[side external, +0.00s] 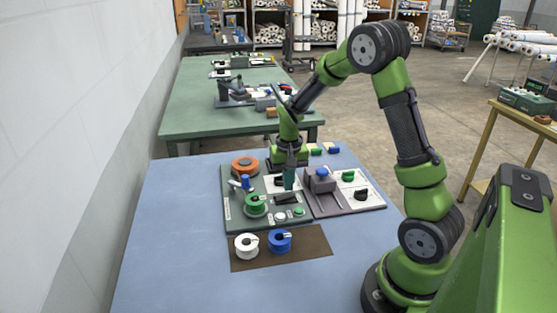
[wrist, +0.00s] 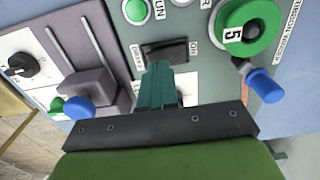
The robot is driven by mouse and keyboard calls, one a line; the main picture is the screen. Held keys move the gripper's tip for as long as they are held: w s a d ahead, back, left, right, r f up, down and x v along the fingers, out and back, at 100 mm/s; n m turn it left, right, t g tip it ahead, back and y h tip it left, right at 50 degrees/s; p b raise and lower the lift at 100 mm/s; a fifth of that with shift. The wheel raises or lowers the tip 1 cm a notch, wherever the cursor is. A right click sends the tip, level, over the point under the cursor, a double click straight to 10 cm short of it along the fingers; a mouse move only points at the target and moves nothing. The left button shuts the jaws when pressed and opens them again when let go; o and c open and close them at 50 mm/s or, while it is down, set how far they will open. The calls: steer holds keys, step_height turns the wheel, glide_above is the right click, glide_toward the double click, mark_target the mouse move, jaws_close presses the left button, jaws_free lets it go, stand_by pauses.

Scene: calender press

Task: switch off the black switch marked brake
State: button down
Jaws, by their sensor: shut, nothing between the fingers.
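The black switch (wrist: 166,49) is a rocker set in the grey-green panel, with small labels at both ends; the one at its right end reads ON and the left one looks like BRAKE. In the side view the black switch (side external: 288,199) lies just in front of my gripper (side external: 289,187). My gripper (wrist: 157,68) is shut and empty, pointing down with its teal fingertips at the switch's near edge. The fingers hide part of that edge. I cannot tell whether they touch it, nor which end of the rocker is pressed.
A green button (wrist: 135,10) marked RUN and a green spool (wrist: 262,15) marked 5 sit near the switch. A blue-tipped lever (wrist: 264,85) stands right of it, a blue-knobbed slider (wrist: 90,90) left. White (side external: 246,246) and blue (side external: 279,241) spools rest on a brown mat (side external: 315,244).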

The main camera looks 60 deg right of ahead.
mark_target(288, 195)
steer(key=shift+f, duration=1.1)
stand_by(0.4)
steer(key=shift+r, duration=3.5)
steer(key=s+a+r+n+t+y, duration=0.1)
steer(key=s+a+r+n+t, duration=0.1)
steer(key=s+a+r, duration=0.4)
steer(key=s+a+r+n+t+y, duration=0.1)
steer(key=s+a+r+n+t, duration=0.2)
steer(key=a, duration=0.8)
steer(key=s+r+t, duration=0.2)
steer(key=s+r, duration=0.2)
steer(key=r, duration=0.1)
steer(key=shift+s+a+r, duration=0.15)
steer(key=shift+a, duration=0.25)
